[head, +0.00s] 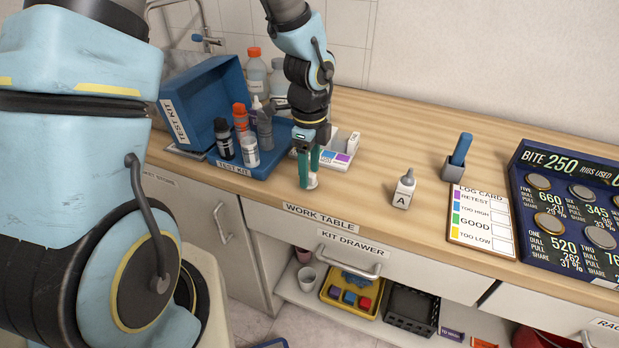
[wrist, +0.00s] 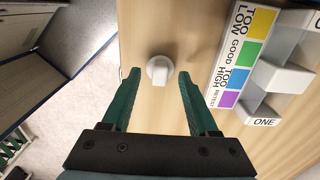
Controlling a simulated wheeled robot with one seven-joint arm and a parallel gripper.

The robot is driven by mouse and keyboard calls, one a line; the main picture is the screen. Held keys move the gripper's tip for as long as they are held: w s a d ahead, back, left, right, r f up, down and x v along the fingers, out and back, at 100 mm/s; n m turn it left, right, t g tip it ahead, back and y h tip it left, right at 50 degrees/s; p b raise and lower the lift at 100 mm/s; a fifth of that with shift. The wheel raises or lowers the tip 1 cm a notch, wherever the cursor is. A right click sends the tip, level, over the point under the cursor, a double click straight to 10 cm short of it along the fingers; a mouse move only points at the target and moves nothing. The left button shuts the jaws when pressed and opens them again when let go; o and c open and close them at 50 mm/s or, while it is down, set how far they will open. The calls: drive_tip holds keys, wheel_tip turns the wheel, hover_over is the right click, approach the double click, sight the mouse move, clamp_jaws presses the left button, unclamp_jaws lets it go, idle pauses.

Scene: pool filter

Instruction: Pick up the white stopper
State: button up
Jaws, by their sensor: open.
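The white stopper (wrist: 158,70) stands on the wooden work table in the wrist view. It has a round base and a raised grip, and sits between and just beyond the tips of my gripper's green fingers. My gripper (wrist: 157,77) is open, with nothing held. In the head view my gripper (head: 309,170) points down near the table's front edge. The stopper (head: 312,182) shows there only partly, behind and beside the fingers.
A white colour-chart block (wrist: 262,75) stands close to the right in the wrist view. In the head view, the blue test kit (head: 213,78) with bottles is to the left. A bottle marked A (head: 403,190) and a log card (head: 480,222) are to the right.

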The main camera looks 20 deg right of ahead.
drive_tip(key=shift+f, duration=0.3)
drive_tip(key=shift+c, duration=0.2)
clamp_jaws()
